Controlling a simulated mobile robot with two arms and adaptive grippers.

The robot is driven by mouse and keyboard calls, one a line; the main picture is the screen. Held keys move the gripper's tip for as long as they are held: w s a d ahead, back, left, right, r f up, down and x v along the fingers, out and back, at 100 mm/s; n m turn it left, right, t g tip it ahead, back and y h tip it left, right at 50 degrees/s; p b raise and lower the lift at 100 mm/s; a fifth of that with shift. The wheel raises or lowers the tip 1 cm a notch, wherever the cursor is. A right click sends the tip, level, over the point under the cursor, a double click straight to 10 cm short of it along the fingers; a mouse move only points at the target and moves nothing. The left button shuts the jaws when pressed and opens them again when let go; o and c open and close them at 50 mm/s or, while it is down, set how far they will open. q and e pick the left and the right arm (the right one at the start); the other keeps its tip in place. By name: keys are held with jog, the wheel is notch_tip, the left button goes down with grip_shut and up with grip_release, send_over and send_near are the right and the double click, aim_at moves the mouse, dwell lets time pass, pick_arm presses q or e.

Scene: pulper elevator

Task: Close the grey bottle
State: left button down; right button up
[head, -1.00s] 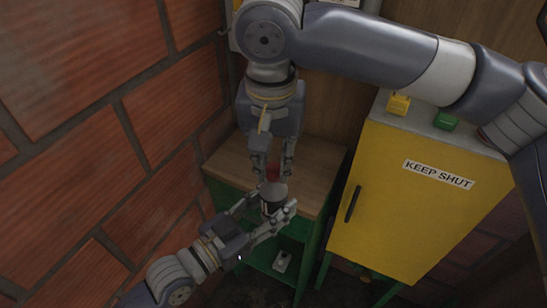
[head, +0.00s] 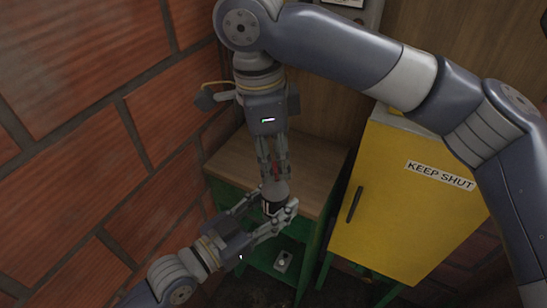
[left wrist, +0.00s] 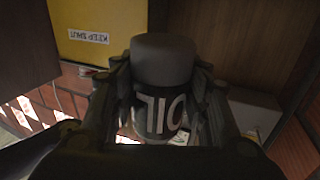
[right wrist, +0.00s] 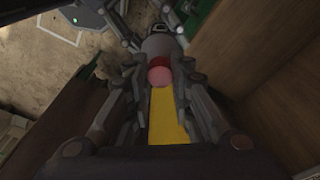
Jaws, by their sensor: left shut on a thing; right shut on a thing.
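The grey bottle (head: 274,188) is upright above the green stand. In the left wrist view its smooth grey upper part (left wrist: 163,60) and a dark label with white letters (left wrist: 160,118) show. My left gripper (head: 272,204) is shut around the bottle's labelled part. A red cap (head: 276,168) is at the bottle's top, mostly hidden by fingers. It shows between the right fingers in the right wrist view (right wrist: 159,75), in line with the grey bottle beyond. My right gripper (head: 274,172) points down and is shut on the cap. I cannot tell how far the cap is on.
A green stand with a wooden top (head: 310,165) is behind and below the grippers. A yellow cabinet (head: 385,205) marked "KEEP SHUT" stands at right. A brick wall (head: 90,130) is close at left. A small light object (head: 283,261) is on the lower shelf.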

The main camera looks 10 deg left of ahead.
jog(key=o, duration=0.6)
jog(key=shift+o, duration=0.2)
jog(key=shift+r, duration=2.3)
jog(key=shift+c, duration=0.3)
